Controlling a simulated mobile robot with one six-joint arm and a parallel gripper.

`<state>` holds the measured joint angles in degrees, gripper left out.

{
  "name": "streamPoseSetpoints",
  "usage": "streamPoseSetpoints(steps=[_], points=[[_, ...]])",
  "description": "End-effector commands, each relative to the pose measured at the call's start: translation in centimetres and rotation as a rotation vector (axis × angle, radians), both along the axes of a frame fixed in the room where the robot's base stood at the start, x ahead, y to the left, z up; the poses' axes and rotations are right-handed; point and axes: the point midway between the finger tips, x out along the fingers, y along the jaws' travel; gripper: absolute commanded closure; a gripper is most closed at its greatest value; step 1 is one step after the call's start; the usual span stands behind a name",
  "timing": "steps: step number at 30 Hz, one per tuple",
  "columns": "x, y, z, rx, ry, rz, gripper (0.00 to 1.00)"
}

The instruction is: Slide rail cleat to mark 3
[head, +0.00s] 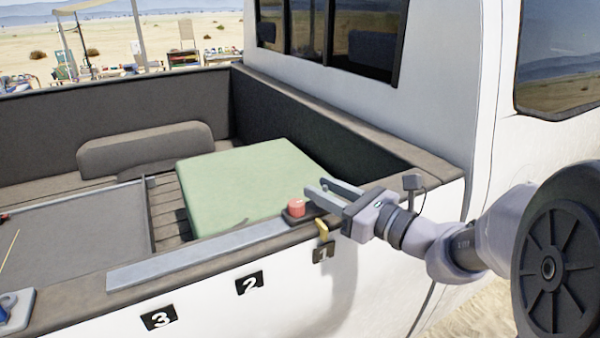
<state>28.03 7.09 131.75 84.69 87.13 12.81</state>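The rail cleat (295,208), a red knob on a dark base, sits at the right end of the grey rail (195,257) on the truck bed's side wall. A yellow pointer (322,229) beside it hangs just above the mark 1 plate (323,251). The mark 2 plate (249,283) and mark 3 plate (158,319) are further left on the white side panel. My gripper (315,187) is open with nothing seen between its fingers. Its fingertips are close to the red knob, up and right of it; I cannot tell whether they touch.
A green box (250,180) lies in the truck bed behind the rail. A grey panel (75,235) is at the left of the bed. A blue item (8,308) on a pale plate sits at the lower left. The rail's top left of the cleat is clear.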

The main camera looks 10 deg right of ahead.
Motion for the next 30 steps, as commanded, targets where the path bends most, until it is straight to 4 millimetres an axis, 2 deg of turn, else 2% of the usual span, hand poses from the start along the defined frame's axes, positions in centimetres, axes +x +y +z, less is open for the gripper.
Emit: streamPoseSetpoints(steps=[6, 15, 16, 21, 30], points=[[2.2, 1.7, 0.0, 0.0, 0.0, 0.001, 0.68], [2.5, 1.9, 0.0, -0.001, -0.001, 0.0, 0.68], [2.5, 1.9, 0.0, -0.001, -0.001, 0.0, 0.7], [2.5, 1.9, 0.0, -0.001, -0.001, 0.0, 1.0], [2.5, 1.9, 0.0, -0.001, -0.001, 0.0, 1.0]])
